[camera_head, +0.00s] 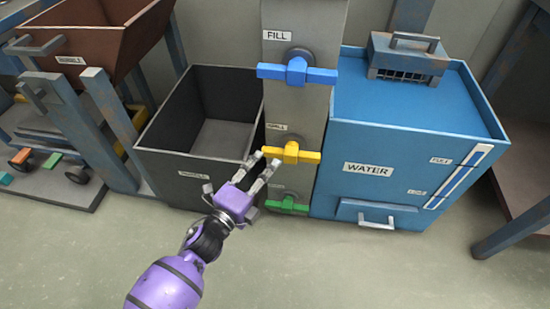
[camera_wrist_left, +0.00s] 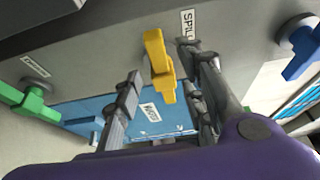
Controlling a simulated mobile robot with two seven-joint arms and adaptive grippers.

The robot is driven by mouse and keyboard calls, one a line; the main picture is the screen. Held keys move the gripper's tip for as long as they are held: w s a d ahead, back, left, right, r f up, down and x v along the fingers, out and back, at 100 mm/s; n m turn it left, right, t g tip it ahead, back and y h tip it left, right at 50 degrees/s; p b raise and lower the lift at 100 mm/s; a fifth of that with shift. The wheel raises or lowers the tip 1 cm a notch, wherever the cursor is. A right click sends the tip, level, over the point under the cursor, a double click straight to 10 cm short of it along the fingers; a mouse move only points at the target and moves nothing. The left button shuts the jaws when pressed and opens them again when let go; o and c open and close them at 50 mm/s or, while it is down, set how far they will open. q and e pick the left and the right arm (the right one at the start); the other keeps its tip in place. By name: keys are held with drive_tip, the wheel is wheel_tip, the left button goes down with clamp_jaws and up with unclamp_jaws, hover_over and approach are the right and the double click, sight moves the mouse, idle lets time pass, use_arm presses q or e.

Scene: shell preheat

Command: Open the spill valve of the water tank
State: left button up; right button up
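The yellow valve handle (camera_head: 308,156) lies crosswise on the grey panel (camera_head: 300,104), below a label that reads SPILL in the wrist view (camera_wrist_left: 187,24). The blue water tank (camera_head: 390,120) stands right of the panel. My left gripper (camera_head: 264,160) is at the left end of the yellow handle. Its fingers are apart. In the left wrist view the yellow handle (camera_wrist_left: 158,60) shows between the two fingers; I cannot tell whether they touch it. My right gripper is not in view.
A blue handle (camera_head: 297,71) labelled FILL is above the yellow one, and a green handle (camera_head: 287,206) is below it. A dark open bin (camera_head: 160,165) stands left of the panel. A brown hopper (camera_head: 110,40) is at the upper left. The floor in front is clear.

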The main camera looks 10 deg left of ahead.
sight(275, 157)
use_arm(q)
drive_tip(key=b+x, duration=0.1)
drive_tip(key=x, duration=0.4)
drive_tip(key=shift+w+d, duration=0.1)
drive_tip(key=shift+w, duration=0.25)
drive_tip(key=shift+s+f, duration=0.1)
drive_tip(key=shift+f, duration=0.05)
clamp_jaws()
